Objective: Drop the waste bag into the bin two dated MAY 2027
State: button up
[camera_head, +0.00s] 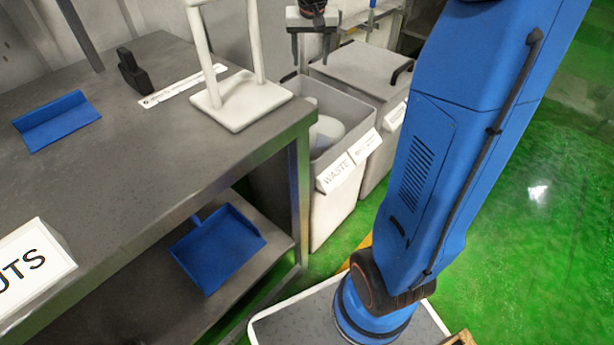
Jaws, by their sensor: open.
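My gripper (310,58) is at the top of the view, pointing down with its two fingers apart and nothing between them. It appears above the open grey bin (332,203), whose front carries a WASTE label (336,175). A pale, rounded thing (325,131) that looks like the waste bag lies inside this bin, apart from my gripper and partly hidden by the bin wall. A second grey bin (376,150) stands behind it with its lid (362,65) closed. Small print on the bin labels is too small to read, so I cannot tell which is dated MAY 2027.
A grey metal table (170,150) fills the left, bearing a white stand (240,103), a blue angled piece (56,120) and a black handle-like thing (133,72). A blue dustpan (217,248) lies on its lower shelf. Green floor (540,220) is clear at right.

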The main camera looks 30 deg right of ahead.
jog(key=v, duration=1.1)
jog(key=shift+r, duration=0.3)
